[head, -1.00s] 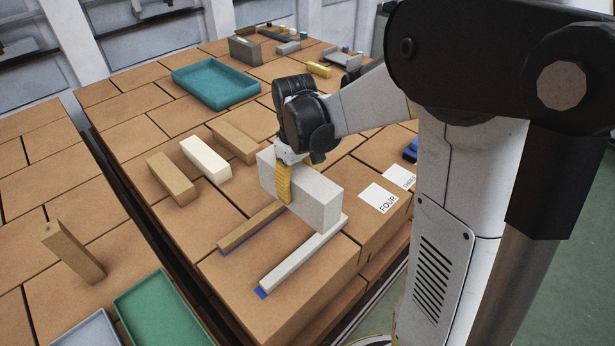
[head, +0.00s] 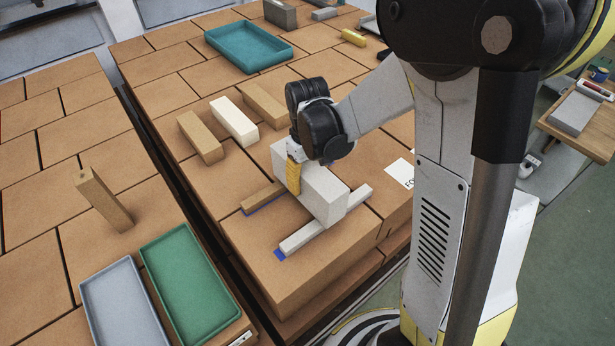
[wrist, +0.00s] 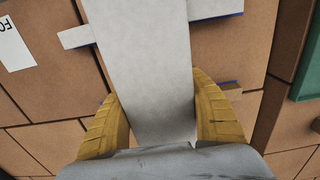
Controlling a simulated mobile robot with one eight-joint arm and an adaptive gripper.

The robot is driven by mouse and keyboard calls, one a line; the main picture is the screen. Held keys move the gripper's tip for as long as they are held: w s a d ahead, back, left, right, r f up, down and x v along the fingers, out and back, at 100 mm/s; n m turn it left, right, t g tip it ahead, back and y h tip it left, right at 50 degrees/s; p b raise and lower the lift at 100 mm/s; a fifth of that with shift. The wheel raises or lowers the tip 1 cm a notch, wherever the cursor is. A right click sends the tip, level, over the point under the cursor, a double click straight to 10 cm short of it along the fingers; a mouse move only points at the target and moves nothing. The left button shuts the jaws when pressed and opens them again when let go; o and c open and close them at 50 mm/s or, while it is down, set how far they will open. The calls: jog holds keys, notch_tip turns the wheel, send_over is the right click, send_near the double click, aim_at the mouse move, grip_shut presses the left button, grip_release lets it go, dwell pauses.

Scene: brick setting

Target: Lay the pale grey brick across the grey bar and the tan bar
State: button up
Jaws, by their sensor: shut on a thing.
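The pale grey brick (head: 322,190) is held flat-sided in my gripper (head: 294,176), whose yellow fingers are shut on its two sides. In the wrist view the brick (wrist: 150,60) runs between the fingers of the gripper (wrist: 160,115). It spans crosswise over the grey bar (head: 305,238) and the tan bar (head: 260,198). I cannot tell whether its underside touches them. The grey bar shows on both sides of the brick in the wrist view (wrist: 76,38). The tan bar is partly hidden by brick and fingers. Blue marks show beside both bars.
A white block (head: 233,121) and two tan blocks (head: 200,139) (head: 264,104) stand behind. A teal tray (head: 215,45) is farther back. Green (head: 190,285) and grey (head: 122,305) trays and an upright tan block (head: 103,200) are across a gap at left. A white label card (head: 400,172) lies right.

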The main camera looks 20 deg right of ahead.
jog(key=shift+f+b, duration=0.4)
jog(key=shift+b, duration=0.05)
jog(key=shift+f, duration=0.1)
jog(key=o, duration=1.4)
